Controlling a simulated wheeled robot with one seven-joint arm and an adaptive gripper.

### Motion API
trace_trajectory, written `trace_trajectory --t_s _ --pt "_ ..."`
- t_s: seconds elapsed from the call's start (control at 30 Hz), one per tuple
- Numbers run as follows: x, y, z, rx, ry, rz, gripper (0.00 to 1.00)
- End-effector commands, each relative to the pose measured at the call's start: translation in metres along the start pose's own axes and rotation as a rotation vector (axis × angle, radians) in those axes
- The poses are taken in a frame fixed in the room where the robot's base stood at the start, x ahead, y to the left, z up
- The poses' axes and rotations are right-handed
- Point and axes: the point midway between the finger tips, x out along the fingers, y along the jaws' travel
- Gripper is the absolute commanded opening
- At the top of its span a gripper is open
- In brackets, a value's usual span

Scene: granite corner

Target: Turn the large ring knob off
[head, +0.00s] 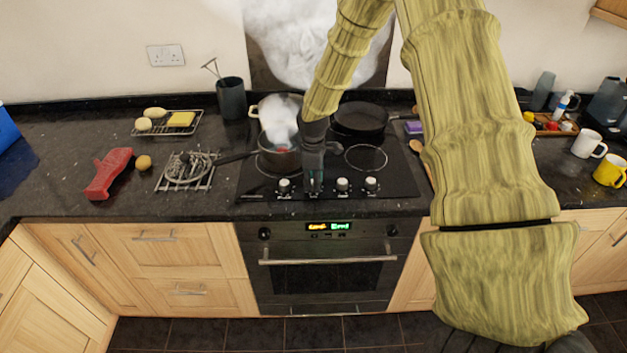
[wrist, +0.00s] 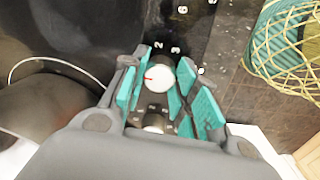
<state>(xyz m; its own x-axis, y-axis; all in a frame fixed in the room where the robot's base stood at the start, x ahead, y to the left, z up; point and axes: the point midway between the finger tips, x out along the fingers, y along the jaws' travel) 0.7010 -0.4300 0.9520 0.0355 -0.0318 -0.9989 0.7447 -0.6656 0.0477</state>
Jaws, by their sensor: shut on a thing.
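The hob (head: 400,180) has a front row of white knobs. In the head view I see a left knob (head: 284,185), a knob right of my gripper (head: 342,184) and the rightmost knob (head: 371,183). My gripper (head: 314,182) points down over the second position from the left and hides the knob there. In the wrist view the teal finger pads of my gripper (wrist: 157,92) are shut on a round white knob (wrist: 158,77) with a red mark. Another knob (wrist: 153,122) shows nearer the palm.
A steaming pot (head: 279,160) stands close left of my gripper, its handle reaching left. A black frying pan (head: 361,119) sits at the back right of the hob. A wire rack with a whisk (head: 187,169) lies to the left. The oven handle (head: 327,261) is below.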

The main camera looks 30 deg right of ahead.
Motion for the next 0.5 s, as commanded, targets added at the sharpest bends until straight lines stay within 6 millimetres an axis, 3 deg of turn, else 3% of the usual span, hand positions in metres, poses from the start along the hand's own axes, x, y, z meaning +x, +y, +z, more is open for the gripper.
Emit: trace_trajectory --t_s 0.07,0.1,0.2,0.5 --pt "-0.0020 0.0026 -0.0014 0.000 0.003 0.005 0.06" --pt "-0.0020 0.0025 -0.0014 0.000 0.003 0.005 0.35" --pt "-0.0016 0.0020 -0.0012 0.000 0.003 0.004 0.52" --pt "-0.0008 0.0006 -0.0005 0.001 0.001 0.001 0.52"
